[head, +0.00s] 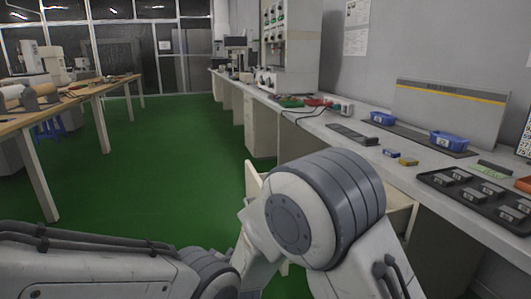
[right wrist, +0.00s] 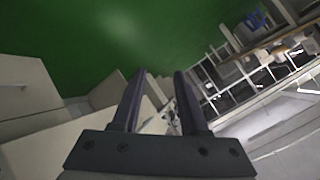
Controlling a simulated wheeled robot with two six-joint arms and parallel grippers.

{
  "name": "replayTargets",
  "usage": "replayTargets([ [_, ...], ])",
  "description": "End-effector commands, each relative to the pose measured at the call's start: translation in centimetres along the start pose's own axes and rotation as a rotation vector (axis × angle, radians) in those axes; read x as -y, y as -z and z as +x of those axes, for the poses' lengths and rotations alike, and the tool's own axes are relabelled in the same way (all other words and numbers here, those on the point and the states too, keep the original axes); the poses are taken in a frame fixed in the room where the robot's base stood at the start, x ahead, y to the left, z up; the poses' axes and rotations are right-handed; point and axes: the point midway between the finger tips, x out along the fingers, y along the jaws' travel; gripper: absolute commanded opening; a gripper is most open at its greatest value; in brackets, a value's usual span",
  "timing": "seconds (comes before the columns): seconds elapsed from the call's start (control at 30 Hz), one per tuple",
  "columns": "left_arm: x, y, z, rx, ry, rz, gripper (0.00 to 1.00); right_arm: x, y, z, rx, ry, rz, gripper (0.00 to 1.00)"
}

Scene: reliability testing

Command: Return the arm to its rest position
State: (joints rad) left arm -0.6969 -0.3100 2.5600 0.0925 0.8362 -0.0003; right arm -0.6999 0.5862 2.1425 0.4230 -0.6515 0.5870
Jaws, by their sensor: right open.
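My right arm (head: 325,205) is bent in the foreground of the head view, its large grey-banded joint in front of the bench. Its gripper is hidden there. In the right wrist view my right gripper (right wrist: 161,78) is open, with two dark fingers apart and nothing seen between them. It points past pale cabinet fronts (right wrist: 40,85) and over the green floor. My left arm (head: 85,262) lies low across the bottom left of the head view. Its gripper is not seen.
A long bench (head: 345,142) runs along the right wall, holding blue bins (head: 449,141) and a black tray (head: 470,200) of small parts. A pale open drawer (head: 400,210) seems to stick out behind my right arm. A wooden table (head: 60,103) stands left. Green floor (head: 165,150) between is clear.

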Motion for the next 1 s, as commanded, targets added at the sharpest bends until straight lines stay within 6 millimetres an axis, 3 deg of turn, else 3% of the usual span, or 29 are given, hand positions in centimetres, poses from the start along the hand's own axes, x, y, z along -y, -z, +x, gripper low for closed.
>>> replayTargets([
  [0.17,0.0,0.0,-0.4,0.000,0.000,0.000,0.60,-1.3,-3.7,-7.9,0.348,-0.098,-0.242,0.43],
  [0.33,-0.1,0.0,-0.7,0.000,0.000,0.000,0.60,-5.3,-6.3,-17.4,0.666,-0.195,-0.495,0.43],
  [0.53,-0.1,0.1,-0.9,0.000,0.000,0.000,0.60,-10.6,-7.0,-27.4,0.955,-0.300,-0.732,0.43],
  [0.83,-0.1,0.1,-1.9,0.000,0.000,0.000,0.60,-10.6,-5.8,-35.1,1.021,-0.200,-0.889,0.43],
  [0.9,-0.3,0.2,-4.3,0.001,0.000,0.000,0.60,-9.1,-4.4,-35.9,1.025,-0.207,-0.883,0.43],
  [1.0,-0.5,0.3,-6.4,-0.001,0.000,0.000,0.60,-7.8,-3.1,-36.9,1.025,-0.207,-0.881,0.43],
])
